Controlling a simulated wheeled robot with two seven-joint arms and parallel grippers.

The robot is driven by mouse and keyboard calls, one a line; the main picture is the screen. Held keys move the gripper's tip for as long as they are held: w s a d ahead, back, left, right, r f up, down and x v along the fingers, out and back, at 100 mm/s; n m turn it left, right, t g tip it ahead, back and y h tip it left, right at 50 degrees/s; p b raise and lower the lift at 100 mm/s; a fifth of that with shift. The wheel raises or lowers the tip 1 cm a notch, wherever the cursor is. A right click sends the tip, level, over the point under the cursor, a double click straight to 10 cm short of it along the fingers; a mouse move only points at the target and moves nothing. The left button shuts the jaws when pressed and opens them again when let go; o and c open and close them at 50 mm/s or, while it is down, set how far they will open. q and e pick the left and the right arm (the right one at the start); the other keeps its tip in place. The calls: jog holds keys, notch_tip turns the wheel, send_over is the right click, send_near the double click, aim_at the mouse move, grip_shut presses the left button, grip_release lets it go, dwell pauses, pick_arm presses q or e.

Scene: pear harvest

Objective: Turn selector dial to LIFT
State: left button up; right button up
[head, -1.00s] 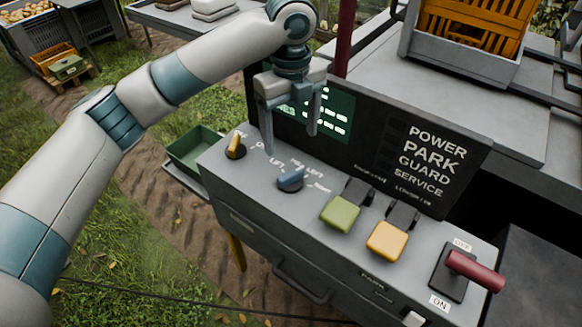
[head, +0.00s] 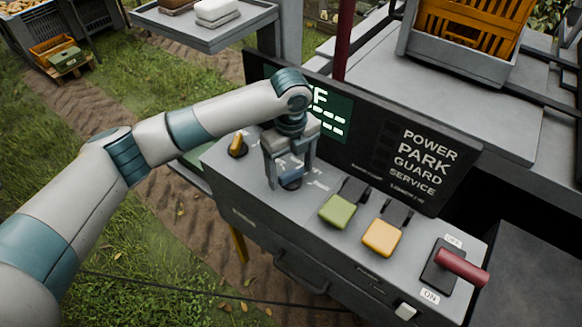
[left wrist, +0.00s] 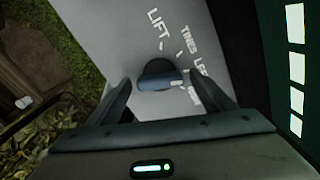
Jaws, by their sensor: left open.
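The selector dial (head: 290,181) is a blue-grey knob on the grey console top, partly hidden by my left gripper in the head view. In the left wrist view the dial (left wrist: 160,78) lies between the two fingers, with its bar lying across the picture. White labels ring it, among them LIFT (left wrist: 157,22); the bar does not point at LIFT, and a white mark on it faces right. My left gripper (head: 285,184) is open, pointing down with its fingers either side of the dial. I cannot tell whether they touch it. My right gripper is not in view.
A green button (head: 338,211), a yellow button (head: 382,238) and a red-handled switch (head: 460,266) stand to the right. A black display panel (head: 400,150) rises behind.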

pick_arm(q)
jog(key=c, duration=1)
jog(key=shift+c, duration=0.2)
